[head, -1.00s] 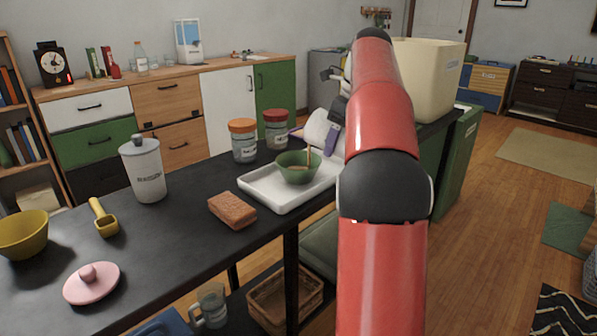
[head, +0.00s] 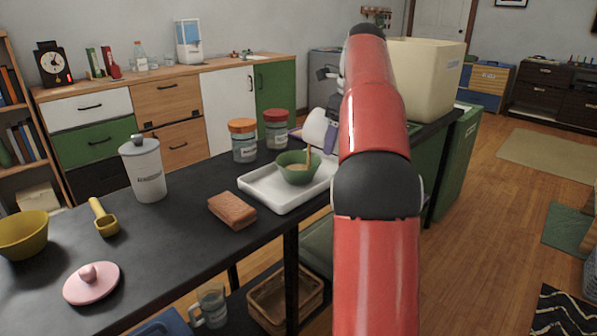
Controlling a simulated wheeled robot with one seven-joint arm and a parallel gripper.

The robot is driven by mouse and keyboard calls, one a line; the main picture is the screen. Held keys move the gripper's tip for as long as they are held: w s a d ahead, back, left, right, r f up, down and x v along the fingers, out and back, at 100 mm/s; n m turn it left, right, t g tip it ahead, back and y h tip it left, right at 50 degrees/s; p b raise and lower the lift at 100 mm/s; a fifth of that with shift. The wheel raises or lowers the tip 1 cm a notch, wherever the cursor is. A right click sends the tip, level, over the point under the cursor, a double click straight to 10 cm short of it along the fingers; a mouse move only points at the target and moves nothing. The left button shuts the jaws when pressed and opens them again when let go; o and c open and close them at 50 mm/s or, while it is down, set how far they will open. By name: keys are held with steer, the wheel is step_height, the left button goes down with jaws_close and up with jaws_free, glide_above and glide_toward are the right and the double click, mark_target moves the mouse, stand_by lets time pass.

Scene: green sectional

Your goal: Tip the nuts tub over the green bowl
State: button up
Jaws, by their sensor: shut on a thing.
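The green bowl (head: 290,174) stands upright on the white tray (head: 258,192) on the black table. A tan strip (head: 308,160) rises from it; I cannot tell whether it is a utensil or falling contents. Something tan shows inside the bowl. The nuts tub (head: 315,126), white with a purple label, is tilted above and just behind the bowl in the picture. My gripper (head: 333,104) is shut on the tub, mostly hidden behind my red arm. The tub's mouth and its contents are not clear.
Two jars, orange-lidded (head: 243,140) and red-lidded (head: 276,129), stand behind the tray. A brown brick-like block (head: 232,210) lies left of it. A white canister (head: 146,170), yellow scoop (head: 103,218), yellow bowl (head: 22,234) and pink lid (head: 91,283) are further left. A cream bin (head: 430,80) is right.

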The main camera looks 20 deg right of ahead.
steer(key=shift+w+r+g, duration=0.15)
steer(key=shift+r+g, duration=0.2)
steer(key=shift+g, duration=0.05)
stand_by(0.9)
stand_by(0.4)
steer(key=shift+s+f+t+b, duration=0.25)
steer(key=shift+f+b, duration=0.2)
steer(key=shift+b, duration=0.35)
steer(key=shift+s+d+f+t+y+b, duration=0.1)
steer(key=shift+f+t+y+b, duration=0.15)
steer(key=shift+t+b, duration=0.35)
steer(key=shift+s+d+f+t+y+b, duration=0.1)
steer(key=shift+f+t+y+b, duration=0.05)
steer(key=shift+t+y+b, duration=0.3)
steer(key=shift+w+a+r, duration=0.1)
steer(key=shift+w+r, duration=0.05)
steer(key=shift+r, duration=0.05)
steer(key=s+t+y, duration=0.1)
steer(key=s+d+r+t+b, duration=0.1)
steer(key=t, duration=0.1)
steer(key=shift+d+r+y, duration=0.1)
steer(key=shift+r+y, duration=0.2)
steer(key=shift+y, duration=0.1)
steer(key=shift+s+d+r+t+y, duration=0.15)
steer(key=shift+r+t+y, duration=0.2)
steer(key=shift+t, duration=0.2)
steer(key=shift+s+d+r+t+y, duration=0.1)
steer(key=shift+r+t+y, duration=0.2)
steer(key=shift+t, duration=0.25)
